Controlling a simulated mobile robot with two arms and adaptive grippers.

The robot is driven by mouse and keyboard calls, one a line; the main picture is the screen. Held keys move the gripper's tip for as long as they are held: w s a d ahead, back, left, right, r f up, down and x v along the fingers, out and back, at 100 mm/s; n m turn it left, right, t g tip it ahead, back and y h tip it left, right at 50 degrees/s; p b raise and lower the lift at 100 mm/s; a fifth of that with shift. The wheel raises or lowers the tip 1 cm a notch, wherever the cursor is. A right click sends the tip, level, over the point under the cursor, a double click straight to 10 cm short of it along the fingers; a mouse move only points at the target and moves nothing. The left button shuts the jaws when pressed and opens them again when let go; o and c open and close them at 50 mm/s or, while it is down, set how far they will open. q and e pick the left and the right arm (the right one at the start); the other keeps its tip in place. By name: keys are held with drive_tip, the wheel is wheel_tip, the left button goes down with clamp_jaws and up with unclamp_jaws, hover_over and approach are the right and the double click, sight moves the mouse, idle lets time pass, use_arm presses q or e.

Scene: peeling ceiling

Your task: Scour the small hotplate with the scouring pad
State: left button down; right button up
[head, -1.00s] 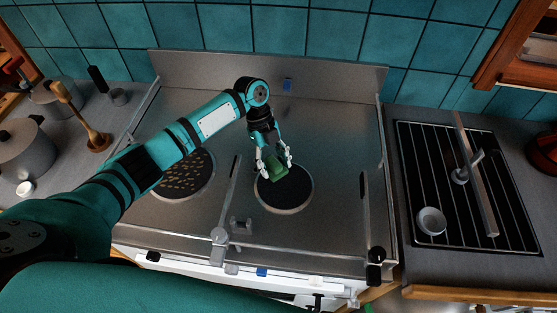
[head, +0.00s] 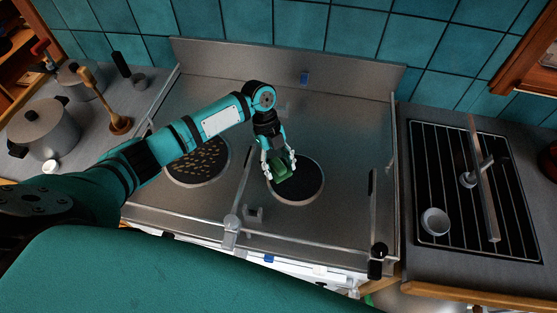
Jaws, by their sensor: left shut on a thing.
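My left gripper (head: 279,165) is shut on a green scouring pad (head: 286,172) and points down at the stovetop. The pad is over the upper left part of the dark round right-hand hotplate (head: 305,186); it looks to be on or very close to the surface. The gripper and pad hide part of that plate. Another round hotplate (head: 205,164), with pale speckles, lies to the left, partly behind my left arm. My right gripper is out of view.
The steel stovetop (head: 335,130) is mostly bare, with a raised back panel and a front rail. A lidded pot (head: 42,128) and a wooden-handled tool (head: 112,115) stand on the left counter. A sink rack (head: 445,180) with a small bowl (head: 435,221) is at the right.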

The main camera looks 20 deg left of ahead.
sight(278, 180)
use_arm(q)
drive_tip(key=shift+s+d+p, duration=0.25)
drive_tip(key=shift+s+p, duration=0.45)
drive_tip(key=shift+s, duration=0.75)
drive_tip(key=shift+d+f, duration=0.1)
drive_tip(key=shift+s, duration=0.1)
drive_tip(key=shift+s+d+p, duration=0.15)
drive_tip(key=shift+d+p, duration=0.15)
drive_tip(key=shift+s+d+p, duration=0.3)
drive_tip(key=shift+s+d, duration=0.25)
drive_tip(key=shift+d, duration=0.2)
drive_tip(key=shift+s+d, duration=0.25)
drive_tip(key=shift+d, duration=0.15)
